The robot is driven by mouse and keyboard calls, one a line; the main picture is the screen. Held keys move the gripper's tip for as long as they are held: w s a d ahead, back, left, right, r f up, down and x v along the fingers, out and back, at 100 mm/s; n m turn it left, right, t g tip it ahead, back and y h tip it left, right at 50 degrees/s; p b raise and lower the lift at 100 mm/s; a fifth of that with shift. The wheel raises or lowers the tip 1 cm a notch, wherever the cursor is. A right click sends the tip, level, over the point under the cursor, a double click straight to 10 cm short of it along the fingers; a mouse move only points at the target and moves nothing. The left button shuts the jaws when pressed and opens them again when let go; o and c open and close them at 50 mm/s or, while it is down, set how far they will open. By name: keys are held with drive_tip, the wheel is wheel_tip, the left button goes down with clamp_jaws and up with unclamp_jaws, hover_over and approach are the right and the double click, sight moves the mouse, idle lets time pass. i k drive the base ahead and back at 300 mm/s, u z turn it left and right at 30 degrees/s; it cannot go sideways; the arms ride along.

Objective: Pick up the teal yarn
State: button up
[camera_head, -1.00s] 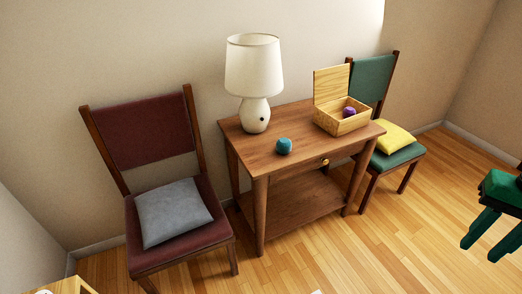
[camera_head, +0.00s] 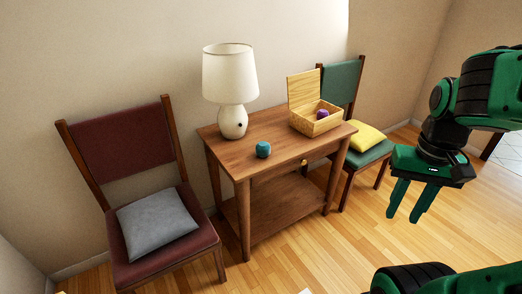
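The teal yarn (camera_head: 263,150) is a small ball on the front part of the wooden side table (camera_head: 236,160), to the right of the lamp's foot. It stands free, with nothing touching its sides. My gripper (camera_head: 404,218) is at the right of the view, above the floor and well to the right of the table. Its two green fingers point down and are apart, with nothing between them.
A white lamp (camera_head: 230,75) stands behind the yarn. An open-lidded wooden box (camera_head: 315,125) holds a purple ball (camera_head: 322,114). A maroon chair (camera_head: 125,150) with a grey cushion (camera_head: 156,227) and a green chair (camera_head: 342,87) with a yellow cushion (camera_head: 358,140) flank the table.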

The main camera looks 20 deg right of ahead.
sight(263, 149)
drive_tip(key=u, duration=0.05)
drive_tip(key=i, duration=1)
drive_tip(key=z, duration=0.05)
